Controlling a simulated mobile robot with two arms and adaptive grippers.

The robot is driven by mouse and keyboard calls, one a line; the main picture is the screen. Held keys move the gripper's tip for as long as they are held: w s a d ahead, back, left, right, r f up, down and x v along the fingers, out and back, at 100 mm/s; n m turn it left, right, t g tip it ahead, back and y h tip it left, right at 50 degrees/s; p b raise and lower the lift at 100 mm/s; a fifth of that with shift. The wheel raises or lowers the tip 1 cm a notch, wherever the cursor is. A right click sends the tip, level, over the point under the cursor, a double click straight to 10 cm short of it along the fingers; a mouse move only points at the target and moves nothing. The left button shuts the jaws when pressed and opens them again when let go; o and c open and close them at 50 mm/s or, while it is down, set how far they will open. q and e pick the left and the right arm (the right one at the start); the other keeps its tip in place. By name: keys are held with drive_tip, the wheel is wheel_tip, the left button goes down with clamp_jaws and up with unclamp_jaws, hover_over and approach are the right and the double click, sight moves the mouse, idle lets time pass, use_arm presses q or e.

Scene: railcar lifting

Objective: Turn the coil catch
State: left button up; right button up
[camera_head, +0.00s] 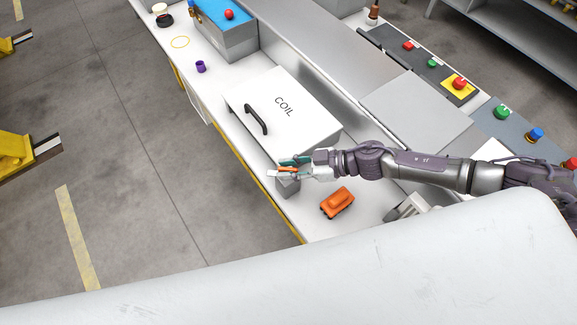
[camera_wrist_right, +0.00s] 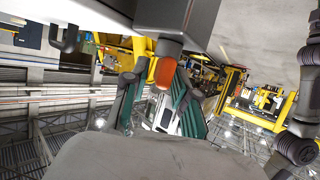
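The coil box (camera_head: 311,122) is white-lidded, marked COIL, with a black handle (camera_head: 257,120) on top. It stands on the white bench. My right gripper (camera_head: 288,167) is at the box's near corner, its teal fingers around an orange part that I take for the coil catch (camera_head: 286,169). In the right wrist view the catch (camera_wrist_right: 162,72) is an orange-red knob under the dark box. The two teal fingers (camera_wrist_right: 162,85) close in on its two sides, with no clear gap. The catch's turn angle is hard to tell. My left gripper is not in view.
An orange toy-like vehicle (camera_head: 337,202) sits on the bench near my right wrist. Panels with coloured buttons (camera_head: 459,84) lie to the right.

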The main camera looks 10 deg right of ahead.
clamp_jaws()
drive_tip(key=shift+w+n+g, duration=0.1)
drive_tip(key=shift+n+g, duration=0.3)
drive_tip(key=shift+g, duration=0.1)
drive_tip(key=shift+n+g+y, duration=0.3)
drive_tip(key=shift+n+g, duration=0.2)
drive_tip(key=shift+n, duration=0.1)
drive_tip(key=n+g+b, duration=0.1)
drive_tip(key=n+g, duration=0.1)
drive_tip(key=shift+w+f+g, duration=0.1)
drive_tip(key=shift+g, duration=0.2)
drive_tip(key=shift+n+g+b, duration=0.95)
drive_tip(key=shift+n+g, duration=0.05)
drive_tip(key=shift+g, duration=0.2)
drive_tip(key=shift+o, duration=1.8)
unclamp_jaws()
